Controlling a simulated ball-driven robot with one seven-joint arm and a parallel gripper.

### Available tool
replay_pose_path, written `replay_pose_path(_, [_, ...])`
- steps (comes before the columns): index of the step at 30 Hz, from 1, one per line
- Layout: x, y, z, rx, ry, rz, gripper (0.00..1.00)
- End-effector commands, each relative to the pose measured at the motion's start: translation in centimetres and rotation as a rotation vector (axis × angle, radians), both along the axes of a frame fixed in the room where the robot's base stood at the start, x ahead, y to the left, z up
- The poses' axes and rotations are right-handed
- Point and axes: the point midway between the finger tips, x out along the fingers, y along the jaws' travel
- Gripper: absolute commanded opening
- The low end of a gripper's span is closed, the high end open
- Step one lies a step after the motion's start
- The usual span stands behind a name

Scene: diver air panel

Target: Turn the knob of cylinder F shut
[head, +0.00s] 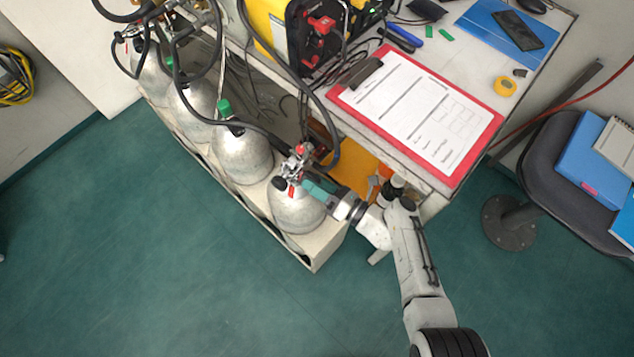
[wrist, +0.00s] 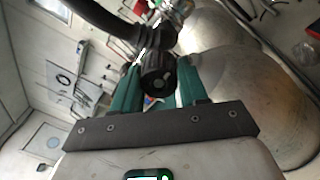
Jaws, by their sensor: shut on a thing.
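The nearest silver cylinder (head: 296,213) stands at the front end of the row in the head view, with its valve (head: 294,165) on top. I cannot read a letter on it. My gripper (head: 303,183) reaches its valve from the right. In the wrist view, a black ribbed knob (wrist: 157,78) sits between the green fingers of my gripper (wrist: 160,88), which is shut on it. A black hose fitting (wrist: 150,38) is just beyond the knob. How far the knob is turned cannot be told.
Several other cylinders (head: 243,158) stand in the white rack (head: 318,255) to the upper left. Black hoses (head: 325,115) loop close to the valve. The bench with a red clipboard (head: 487,140) is at the right, beside a stool (head: 545,155). The green floor (head: 150,270) is clear.

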Motion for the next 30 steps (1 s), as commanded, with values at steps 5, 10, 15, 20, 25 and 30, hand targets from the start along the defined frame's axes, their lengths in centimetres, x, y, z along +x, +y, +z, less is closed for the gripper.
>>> replay_pose_path(5, [-0.1, 0.0, -0.2, -0.002, 0.004, 0.0, 0.51])
replay_pose_path(10, [-0.1, 0.0, -0.1, -0.001, 0.002, -0.001, 0.67])
replay_pose_path(15, [0.0, 0.0, -0.1, -0.001, 0.001, 0.0, 0.69])
replay_pose_path(20, [0.0, 0.0, 0.4, 0.0, -0.001, 0.0, 0.69])
replay_pose_path(25, [-0.1, 0.0, 2.8, -0.001, -0.002, 0.0, 0.69])
replay_pose_path(30, [-1.8, -0.4, 5.1, -0.001, 0.003, 0.004, 0.69])
